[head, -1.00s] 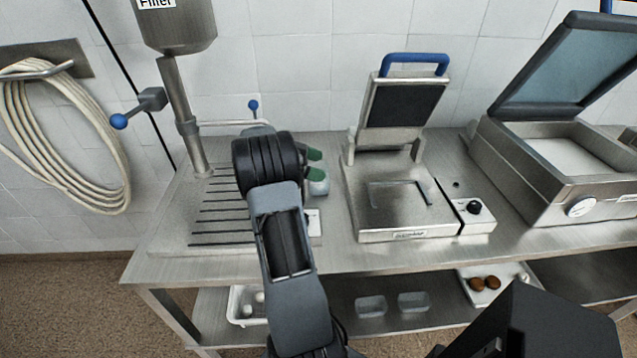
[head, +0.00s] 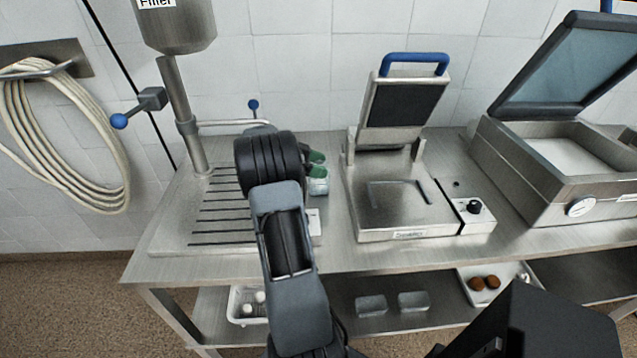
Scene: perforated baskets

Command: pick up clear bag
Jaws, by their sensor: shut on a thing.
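My arm reaches over the steel table, and its dark wrist hides most of my gripper. The green fingertips of my gripper (head: 317,164) show just right of the wrist, close together. A small pale, see-through thing, which looks like the clear bag (head: 318,187), is at the fingertips and partly hidden by them. My gripper is shut on it. Whether the bag touches the table cannot be told from this view.
A slotted drain board (head: 215,238) and a filler machine (head: 180,25) stand at the left. A hot press with a blue handle (head: 400,205) is close on the right, and an open-lidded machine (head: 560,180) is beyond it. Two clear tubs (head: 370,306) sit on the lower shelf.

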